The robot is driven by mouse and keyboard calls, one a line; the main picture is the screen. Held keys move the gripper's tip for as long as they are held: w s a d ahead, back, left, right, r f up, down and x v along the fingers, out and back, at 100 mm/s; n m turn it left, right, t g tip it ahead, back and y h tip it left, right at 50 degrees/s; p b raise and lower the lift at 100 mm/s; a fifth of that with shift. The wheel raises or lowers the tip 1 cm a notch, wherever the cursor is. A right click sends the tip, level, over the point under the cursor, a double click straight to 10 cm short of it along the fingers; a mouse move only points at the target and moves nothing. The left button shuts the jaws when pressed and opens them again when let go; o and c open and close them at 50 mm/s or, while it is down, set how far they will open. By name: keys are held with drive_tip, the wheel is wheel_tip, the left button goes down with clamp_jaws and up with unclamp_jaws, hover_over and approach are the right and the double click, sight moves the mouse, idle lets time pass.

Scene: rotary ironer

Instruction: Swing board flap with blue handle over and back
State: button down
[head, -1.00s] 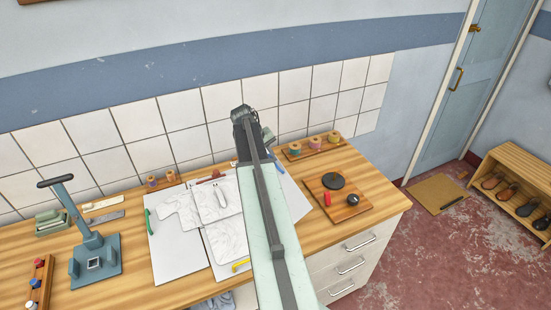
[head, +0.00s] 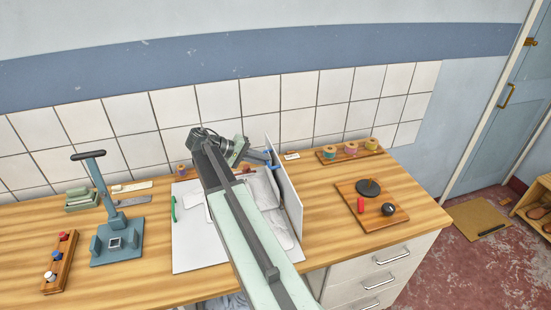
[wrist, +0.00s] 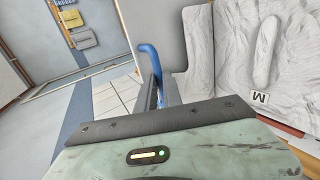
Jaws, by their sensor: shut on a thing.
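The board flap (head: 292,205) with the blue handle (head: 268,156) stands up nearly on edge at the right side of the white folding board (head: 190,255). My gripper (head: 262,157) is at the flap's far upper edge and shut on the blue handle. The blue handle also shows between the jaws in the wrist view (wrist: 150,62). A white crumpled garment (wrist: 275,45) lies on the board, partly hidden by my arm in the head view. A green handle (head: 174,208) is on the board's left edge.
A wooden board with a dark disc (head: 368,187) lies to the right of the flap, with bare counter between. Thread spools (head: 351,149) stand behind it. A blue-grey press (head: 115,235) stands left. The tiled wall (head: 310,100) is close behind.

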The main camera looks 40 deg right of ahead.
drive_tip(key=w+a+f+b, duration=0.2)
drive_tip(key=a+f, duration=0.1)
drive_tip(key=a, duration=0.1)
drive_tip(key=shift+w+a+f+b, duration=0.15)
drive_tip(key=shift+a+f+b, duration=0.1)
drive_tip(key=shift+a+b, duration=0.15)
drive_tip(key=c, duration=1.6)
unclamp_jaws()
drive_tip(key=shift+w, duration=0.1)
drive_tip(key=shift+o, duration=0.6)
drive_tip(key=shift+w+a+f, duration=0.1)
drive_tip(key=shift+w+a, duration=0.05)
drive_tip(key=shift+w, duration=0.05)
drive_tip(key=shift+s, duration=0.1)
